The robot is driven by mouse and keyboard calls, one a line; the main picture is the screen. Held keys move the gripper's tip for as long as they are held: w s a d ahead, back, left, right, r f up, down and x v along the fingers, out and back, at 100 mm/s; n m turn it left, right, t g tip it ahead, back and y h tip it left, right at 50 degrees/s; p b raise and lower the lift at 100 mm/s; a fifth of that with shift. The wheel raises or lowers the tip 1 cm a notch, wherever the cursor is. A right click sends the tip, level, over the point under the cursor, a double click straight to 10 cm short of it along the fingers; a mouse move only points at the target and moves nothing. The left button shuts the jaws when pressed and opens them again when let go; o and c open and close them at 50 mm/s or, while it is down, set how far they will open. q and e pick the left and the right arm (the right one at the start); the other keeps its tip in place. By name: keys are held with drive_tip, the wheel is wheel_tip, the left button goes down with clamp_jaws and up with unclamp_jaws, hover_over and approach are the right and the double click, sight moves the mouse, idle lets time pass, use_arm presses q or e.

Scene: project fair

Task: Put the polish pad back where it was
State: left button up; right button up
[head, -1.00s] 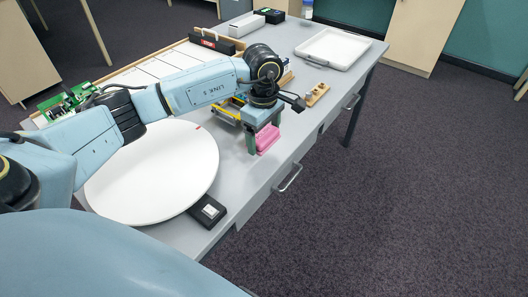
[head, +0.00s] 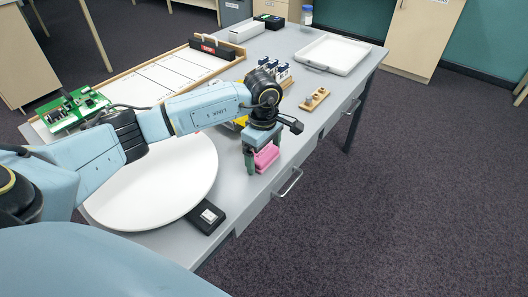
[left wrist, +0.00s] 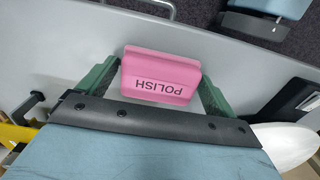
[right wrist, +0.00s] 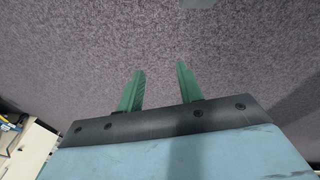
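The pink polish pad (head: 266,158), marked POLISH, is between the green fingers of my left gripper (head: 257,163), close to the table's front edge. In the left wrist view the pad (left wrist: 160,75) fills the gap between both fingertips (left wrist: 160,82), and its label reads upside down. I cannot tell whether its underside touches the table. My right gripper (right wrist: 158,78) is open and empty, over the carpet.
On the grey table (head: 230,183), a large white disc (head: 150,182) and a black box (head: 207,217) lie left of the pad. A wooden block with holes (head: 315,99) and a white tray (head: 333,53) stand farther right. A drawer handle (head: 288,182) projects in front.

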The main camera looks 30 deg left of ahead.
sight(263, 152)
use_arm(q)
drive_tip(key=shift+o, duration=0.6)
drive_tip(key=shift+r, duration=0.2)
wheel_tip(263, 152, up, 12)
drive_tip(key=p, duration=0.2)
drive_tip(key=shift+p, duration=0.35)
use_arm(e)
drive_tip(key=s+d+f, duration=0.1)
drive_tip(key=s+f, duration=0.4)
drive_tip(key=shift+s, duration=0.4)
use_arm(q)
drive_tip(key=shift+a, duration=0.1)
